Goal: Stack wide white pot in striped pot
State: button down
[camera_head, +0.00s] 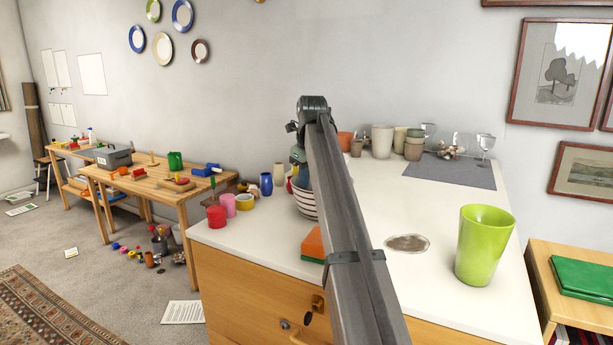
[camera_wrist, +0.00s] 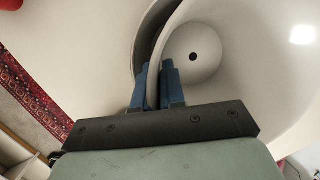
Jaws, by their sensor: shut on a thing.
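The striped pot (camera_head: 306,207), white with dark bands, stands on the white counter behind my arm, which hides its right side. My gripper (camera_wrist: 166,80) is shut on the thin rim of the wide white pot (camera_wrist: 245,65), one blue finger on each side of the wall. The wrist view looks into this pot, down to a round floor with a dark drain hole. A dark curved gap and a second pale wall lie just left of the held rim; I cannot tell for sure whether that is the striped pot. In the head view, my gripper is just above the striped pot, and the white pot cannot be made out.
An orange block (camera_head: 313,246) lies on the counter in front of the striped pot. A green cup (camera_head: 483,245) stands at the right. Pale pots (camera_head: 383,141) and glasses stand at the back by a grey mat (camera_head: 450,171). A blue vase (camera_head: 266,184) and coloured pots stand left.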

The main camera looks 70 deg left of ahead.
jog(key=shift+f, duration=0.25)
jog(key=c, duration=1.5)
grip_release()
jog(key=shift+r, duration=0.5)
jog(key=v, duration=1.2)
